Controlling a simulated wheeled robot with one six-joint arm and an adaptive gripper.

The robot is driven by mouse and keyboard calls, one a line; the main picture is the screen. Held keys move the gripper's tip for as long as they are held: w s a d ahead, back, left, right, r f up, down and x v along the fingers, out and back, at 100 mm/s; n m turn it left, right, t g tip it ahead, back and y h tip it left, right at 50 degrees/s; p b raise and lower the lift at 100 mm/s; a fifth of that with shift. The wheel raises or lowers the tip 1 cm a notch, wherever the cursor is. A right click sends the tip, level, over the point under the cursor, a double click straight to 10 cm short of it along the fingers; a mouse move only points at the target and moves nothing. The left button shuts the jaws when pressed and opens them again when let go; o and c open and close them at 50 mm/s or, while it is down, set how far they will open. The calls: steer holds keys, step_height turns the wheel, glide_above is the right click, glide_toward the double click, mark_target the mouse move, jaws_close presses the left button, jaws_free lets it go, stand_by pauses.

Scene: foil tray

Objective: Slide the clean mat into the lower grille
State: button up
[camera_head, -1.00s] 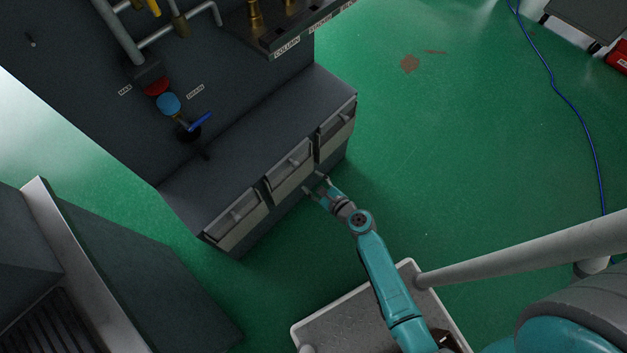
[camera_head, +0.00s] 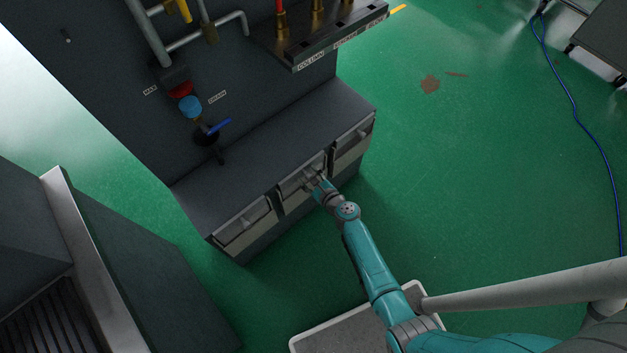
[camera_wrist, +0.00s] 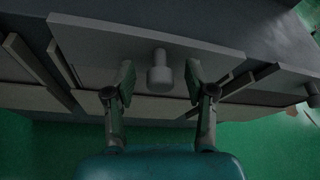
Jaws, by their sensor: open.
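My gripper (camera_head: 314,183) is at the front of the middle drawer (camera_head: 291,192) of a dark cabinet. In the wrist view, my gripper (camera_wrist: 160,84) is open, with one finger on each side of a grey round knob (camera_wrist: 160,72). Gaps show between the fingers and the knob. The knob stands out from a flat grey drawer front (camera_wrist: 100,42). No mat can be made out in either view. I cannot tell which part is the lower grille.
A similar drawer sits on the left (camera_head: 245,226) and another on the right (camera_head: 353,143). Above them are pipes, a blue-handled valve (camera_head: 212,130) and a labelled shelf (camera_head: 330,38). A dark ribbed surface (camera_head: 45,325) is at lower left.

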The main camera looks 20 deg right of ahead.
steer(key=shift+w, duration=0.15)
jaws_close()
steer(key=shift+r, duration=0.15)
steer(key=shift+r, duration=2.85)
step_height(320, 180, up, 19)
stand_by(1.3)
